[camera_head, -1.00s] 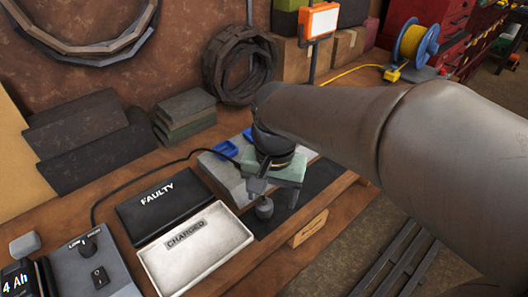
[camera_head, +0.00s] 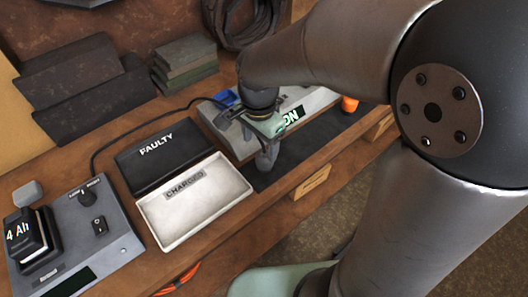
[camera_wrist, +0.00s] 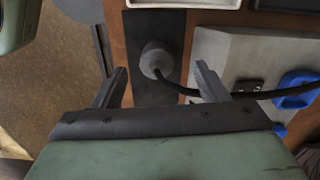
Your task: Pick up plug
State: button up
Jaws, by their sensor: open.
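The plug (camera_wrist: 155,57) is a grey rounded body with a black cable leading off to the right in the wrist view. It stands on a dark mat (camera_wrist: 152,22). My gripper (camera_wrist: 162,78) is open, with one finger to each side of the plug in that picture. No contact shows, and I cannot tell the height between them. In the head view my gripper (camera_head: 264,148) is over the front of the grey station, near the dark mat (camera_head: 312,147). The plug is not clearly distinguishable from my gripper there.
The grey station (camera_head: 318,100) has blue sockets (camera_head: 226,97) and a lit panel. A charger with a 4 Ah battery (camera_head: 30,236) sits at left. An orange object (camera_head: 349,104) is at right.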

aim_at(265, 155)
jog(key=shift+w+d+f, duration=0.1)
jog(key=shift+d+f, duration=0.1)
jog(key=shift+f, duration=0.8)
jog(key=shift+s+d+f, duration=0.1)
jog(key=shift+d+f, duration=0.1)
jog(key=shift+f, duration=0.75)
jog(key=shift+w+d+f, duration=0.1)
jog(key=shift+d+f, duration=0.1)
jog(key=shift+f, duration=0.8)
jog(key=c, duration=1.1)
